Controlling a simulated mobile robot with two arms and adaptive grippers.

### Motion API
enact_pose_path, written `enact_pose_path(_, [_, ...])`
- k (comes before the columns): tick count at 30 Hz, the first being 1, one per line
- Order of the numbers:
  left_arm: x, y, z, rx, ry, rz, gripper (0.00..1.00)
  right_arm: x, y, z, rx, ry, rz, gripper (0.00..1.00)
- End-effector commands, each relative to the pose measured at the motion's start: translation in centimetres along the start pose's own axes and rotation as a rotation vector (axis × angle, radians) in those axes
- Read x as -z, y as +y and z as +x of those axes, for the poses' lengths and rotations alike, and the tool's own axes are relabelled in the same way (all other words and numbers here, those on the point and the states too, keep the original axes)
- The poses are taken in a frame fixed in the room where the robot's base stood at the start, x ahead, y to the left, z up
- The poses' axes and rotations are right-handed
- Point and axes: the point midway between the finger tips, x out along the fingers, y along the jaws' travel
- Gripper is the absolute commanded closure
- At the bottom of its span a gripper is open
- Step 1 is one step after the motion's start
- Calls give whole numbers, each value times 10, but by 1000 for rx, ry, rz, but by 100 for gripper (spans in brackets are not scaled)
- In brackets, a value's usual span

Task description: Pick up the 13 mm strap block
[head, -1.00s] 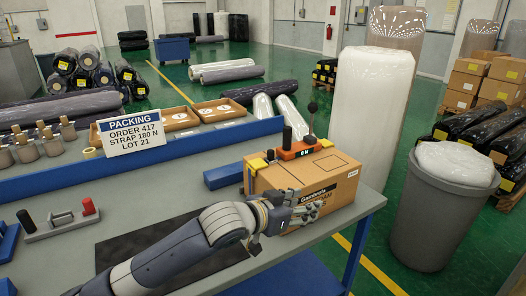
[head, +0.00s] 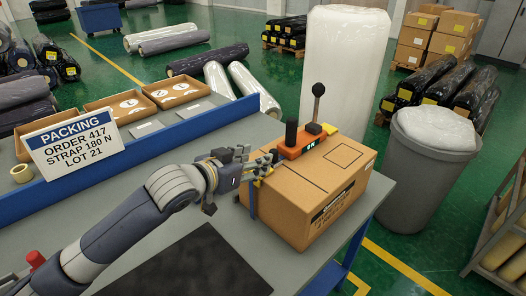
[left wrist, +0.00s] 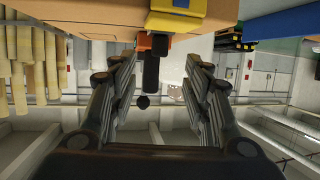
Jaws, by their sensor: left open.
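I cannot make out which thing is the 13 mm strap block; no readable 13 mm mark shows. My left gripper (head: 264,163) is open at the upper left edge of a brown carton (head: 322,192). An orange strapping tool (head: 304,143) with a black grip and a ball-topped lever lies on the carton. In the left wrist view, my left gripper's fingers (left wrist: 160,75) are wide apart with nothing held. The tool's black grip (left wrist: 152,68) shows between them, and a yellow piece (left wrist: 177,8) is above. My right gripper is not in view.
Small trays (head: 118,104) with round labels stand behind a blue rail (head: 135,158) on the bench. A packing sign (head: 74,145) stands at the left. A grey bin (head: 426,190) is beyond the bench's right end. A dark mat (head: 185,268) lies bare in front.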

Motion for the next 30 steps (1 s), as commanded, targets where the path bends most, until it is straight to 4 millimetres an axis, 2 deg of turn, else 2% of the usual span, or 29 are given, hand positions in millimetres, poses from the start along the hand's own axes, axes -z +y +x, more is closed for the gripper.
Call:
enact_pose_path(3, [2,1,19,-1,0,-1,55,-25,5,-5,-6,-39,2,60])
enact_pose_path(8, [1,0,39,1,-1,-1,55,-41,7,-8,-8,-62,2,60])
enact_pose_path(11, [1,0,46,1,1,0,55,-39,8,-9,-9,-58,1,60])
enact_pose_path(16, [3,-1,56,1,-2,1,55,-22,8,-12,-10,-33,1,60])
enact_pose_path(21, [7,-2,78,1,-1,1,55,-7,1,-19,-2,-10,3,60])
enact_pose_path(25, [6,-2,92,1,-1,1,55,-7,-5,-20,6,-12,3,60])
enact_pose_path(30, [4,-2,99,1,0,1,55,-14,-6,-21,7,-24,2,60])
